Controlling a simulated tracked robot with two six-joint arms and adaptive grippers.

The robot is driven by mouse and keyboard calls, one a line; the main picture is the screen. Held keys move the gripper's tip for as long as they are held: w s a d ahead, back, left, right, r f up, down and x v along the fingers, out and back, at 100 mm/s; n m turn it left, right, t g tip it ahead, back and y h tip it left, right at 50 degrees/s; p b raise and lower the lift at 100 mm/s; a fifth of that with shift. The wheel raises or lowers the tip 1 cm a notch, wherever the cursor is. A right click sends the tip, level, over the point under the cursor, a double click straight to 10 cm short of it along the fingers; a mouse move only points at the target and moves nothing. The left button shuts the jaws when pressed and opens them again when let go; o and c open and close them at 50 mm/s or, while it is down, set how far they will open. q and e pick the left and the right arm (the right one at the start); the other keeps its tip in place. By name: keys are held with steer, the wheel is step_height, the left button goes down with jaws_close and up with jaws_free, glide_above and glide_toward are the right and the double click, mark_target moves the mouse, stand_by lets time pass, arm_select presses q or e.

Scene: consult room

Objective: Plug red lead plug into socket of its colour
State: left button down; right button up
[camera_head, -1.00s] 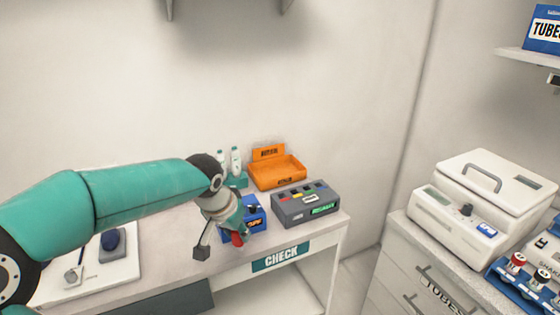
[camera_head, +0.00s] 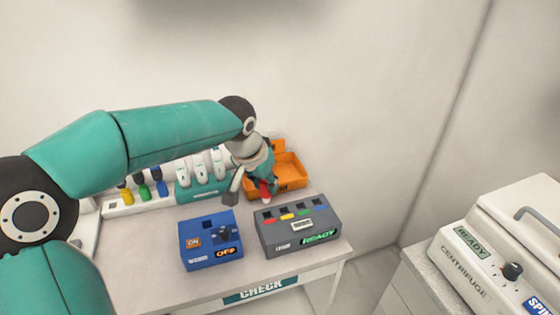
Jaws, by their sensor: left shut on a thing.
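My left gripper (camera_head: 258,182) is shut on the red lead plug (camera_head: 265,191), which points downward with a pale tip. The fingers partly hide the plug. It is held above the table, just behind the left rear part of the grey socket box (camera_head: 290,241). The box has a row of dark sockets on top with coloured marks in front. The red mark (camera_head: 269,220) is at the left end, then the yellow mark (camera_head: 287,216) and the green mark (camera_head: 304,212). The plug appears apart from the box. My right gripper is not in view.
A blue switch box (camera_head: 200,254) stands left of the grey box. An orange tray (camera_head: 291,174) is behind the gripper. A teal rack (camera_head: 200,192) with white bottles and a white holder (camera_head: 123,211) with coloured plugs stand left. A centrifuge (camera_head: 478,275) is at right.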

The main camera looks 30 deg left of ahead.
mark_target(265, 201)
arm_select(q)
steer(key=shift+w, duration=0.25)
steer(key=shift+w+a+f, duration=0.1)
steer(key=shift+w, duration=0.1)
steer(key=shift+f+b, duration=0.2)
steer(key=shift+b, duration=0.1)
steer(key=shift+s+f+b, duration=0.1)
steer(key=shift+f+b, duration=0.35)
steer(key=shift+f, duration=0.05)
step_height(265, 201, down, 2)
steer(key=shift+f+b, duration=0.1)
steer(key=shift+b, duration=0.7)
steer(key=shift+f+b, duration=0.35)
steer(key=shift+f, duration=0.1)
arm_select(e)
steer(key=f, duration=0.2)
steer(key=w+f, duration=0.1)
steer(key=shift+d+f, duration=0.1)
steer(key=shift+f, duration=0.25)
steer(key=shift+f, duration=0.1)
arm_select(q)
steer(key=shift+f+b, duration=1.45)
steer(key=shift+f, duration=0.05)
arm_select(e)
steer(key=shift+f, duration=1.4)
